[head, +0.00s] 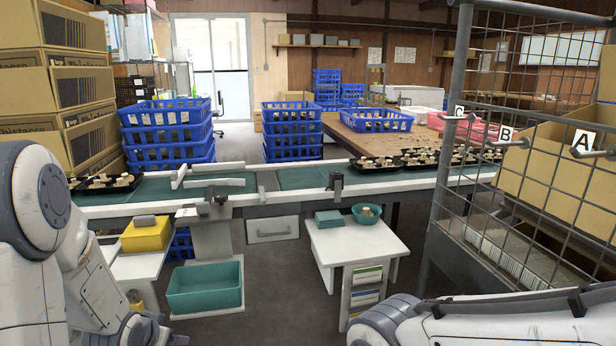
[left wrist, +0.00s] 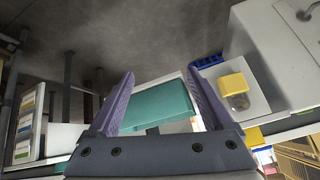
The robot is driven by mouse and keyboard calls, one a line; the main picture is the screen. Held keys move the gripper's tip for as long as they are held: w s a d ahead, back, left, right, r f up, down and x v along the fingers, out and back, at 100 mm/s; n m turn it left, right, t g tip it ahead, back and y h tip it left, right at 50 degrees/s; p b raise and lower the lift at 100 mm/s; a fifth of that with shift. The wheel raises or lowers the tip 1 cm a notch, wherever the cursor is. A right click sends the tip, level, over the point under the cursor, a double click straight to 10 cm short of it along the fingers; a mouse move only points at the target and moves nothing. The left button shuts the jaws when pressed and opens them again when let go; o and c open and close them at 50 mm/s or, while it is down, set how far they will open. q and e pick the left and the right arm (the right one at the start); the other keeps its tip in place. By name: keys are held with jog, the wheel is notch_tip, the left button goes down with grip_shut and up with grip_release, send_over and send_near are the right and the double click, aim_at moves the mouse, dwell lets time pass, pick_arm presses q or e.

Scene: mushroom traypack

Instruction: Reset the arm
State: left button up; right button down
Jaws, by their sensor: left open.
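My left gripper shows in the left wrist view (left wrist: 160,74), with its two purple fingers spread apart and nothing between the fingertips. Beyond the fingers lies a teal bin (left wrist: 158,104), partly hidden by them.
A conveyor (head: 240,185) crosses ahead, with black mushroom trays (head: 110,183) on it. The teal bin (head: 205,287) stands low in front, left of a small white table (head: 352,243). A wire rack (head: 470,150) stands close on the right. Cardboard boxes (head: 50,75) are stacked left.

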pick_arm(q)
jog(key=s+d+r+m+g+h, duration=0.1)
jog(key=s+d+r+m+g, duration=0.3)
jog(key=s+d, duration=0.9)
jog(key=s+d+r+m+g+h, duration=0.1)
jog(key=s+d+r+m+g, duration=0.3)
jog(key=s+d, duration=0.85)
notch_tip(320, 180, up, 31)
jog(key=w+d+n+p, duration=0.1)
jog(key=d+n+p, duration=0.1)
jog(key=p, duration=2.7)
jog(key=shift+f+t, duration=0.2)
jog(key=shift+t, duration=0.1)
